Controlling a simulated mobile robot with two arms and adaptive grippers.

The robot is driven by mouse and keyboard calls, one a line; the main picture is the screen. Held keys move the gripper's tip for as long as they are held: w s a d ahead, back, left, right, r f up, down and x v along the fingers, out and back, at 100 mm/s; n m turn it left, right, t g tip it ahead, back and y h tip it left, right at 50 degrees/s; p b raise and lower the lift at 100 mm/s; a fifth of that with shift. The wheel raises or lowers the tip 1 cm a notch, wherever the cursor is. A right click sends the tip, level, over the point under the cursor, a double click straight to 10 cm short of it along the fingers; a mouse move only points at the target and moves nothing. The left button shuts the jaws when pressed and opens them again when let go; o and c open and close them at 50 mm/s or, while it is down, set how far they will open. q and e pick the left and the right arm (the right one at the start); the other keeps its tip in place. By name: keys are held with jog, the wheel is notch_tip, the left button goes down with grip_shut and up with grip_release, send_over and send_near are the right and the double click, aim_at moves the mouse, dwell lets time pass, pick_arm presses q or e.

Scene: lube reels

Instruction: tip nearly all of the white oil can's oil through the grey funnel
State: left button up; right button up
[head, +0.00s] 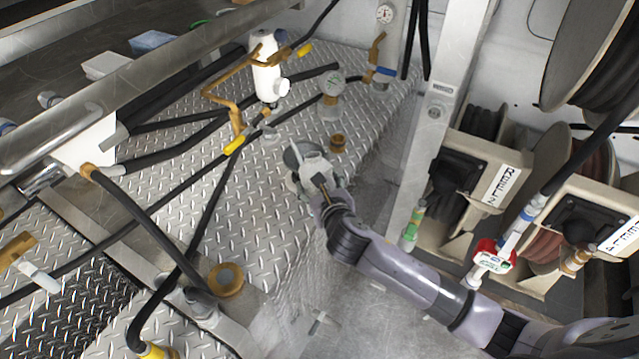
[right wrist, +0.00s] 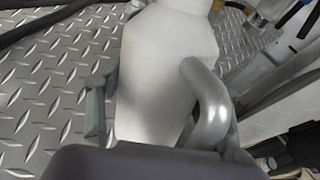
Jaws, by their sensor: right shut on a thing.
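The white oil can (head: 316,164) is at the end of my right arm in the head view, above the diamond-plate deck near its right edge. My right gripper (right wrist: 165,125) is shut on the can, a finger on each side. A dark grey round shape (head: 292,154) shows just behind the can, partly hidden; I cannot tell whether it is the grey funnel. My left gripper is out of view.
A brass ring (head: 338,143) stands just right of the can. Black hoses (head: 205,215) cross the deck at left. Boxed hose reels (head: 480,180) stand at right beside a metal post (head: 437,110).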

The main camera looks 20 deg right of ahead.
jog(key=shift+r, duration=0.1)
jog(key=shift+w+d+r+p, duration=0.1)
jog(key=shift+w+d+p, duration=0.1)
jog(key=shift+d+p, duration=0.45)
jog(key=shift+w+d+p, duration=0.2)
jog(key=shift+d+p, duration=0.1)
jog(key=shift+d, duration=0.7)
